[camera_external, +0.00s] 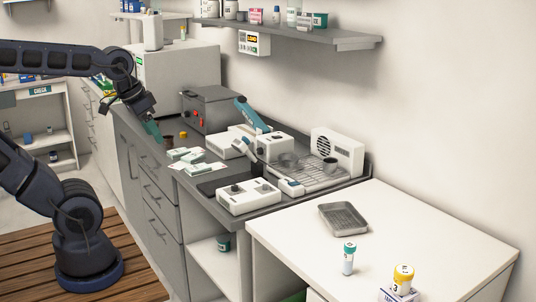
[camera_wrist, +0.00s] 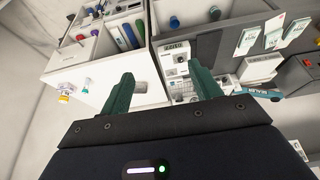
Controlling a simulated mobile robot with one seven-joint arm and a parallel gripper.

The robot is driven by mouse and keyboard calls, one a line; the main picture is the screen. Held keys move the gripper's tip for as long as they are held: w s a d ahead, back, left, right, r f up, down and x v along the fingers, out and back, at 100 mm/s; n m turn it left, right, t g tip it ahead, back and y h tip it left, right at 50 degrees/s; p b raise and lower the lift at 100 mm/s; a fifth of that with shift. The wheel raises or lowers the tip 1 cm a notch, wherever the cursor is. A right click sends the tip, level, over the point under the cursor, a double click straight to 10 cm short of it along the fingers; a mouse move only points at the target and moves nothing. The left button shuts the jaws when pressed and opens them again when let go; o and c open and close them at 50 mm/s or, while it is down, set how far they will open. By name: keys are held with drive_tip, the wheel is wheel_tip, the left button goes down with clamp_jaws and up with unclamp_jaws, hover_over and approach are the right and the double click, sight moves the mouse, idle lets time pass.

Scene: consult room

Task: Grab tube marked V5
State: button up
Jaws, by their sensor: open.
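No label reading V5 is legible in either view. A white tube with a teal cap (camera_external: 348,260) stands upright on the white table at the front right; its marking is too small to read. A yellow-capped container (camera_external: 402,280) stands right of it, its label only partly readable. My gripper (camera_external: 154,131) is above the grey counter's left end, far from both. In the wrist view my gripper (camera_wrist: 160,78) has its two green fingers apart, with nothing held between them. Coloured cylinders, one blue (camera_wrist: 129,36), lie in a white compartment beyond the left finger.
A metal tray (camera_external: 343,218) lies on the white table (camera_external: 430,225). The grey counter holds white-green boxes (camera_external: 187,157), a grey device (camera_external: 212,108), a blue-handled instrument (camera_external: 250,115) and a vented white unit (camera_external: 338,155). A wall shelf (camera_external: 300,34) carries bottles above.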

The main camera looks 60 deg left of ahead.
drive_tip(key=shift+c, duration=1.2)
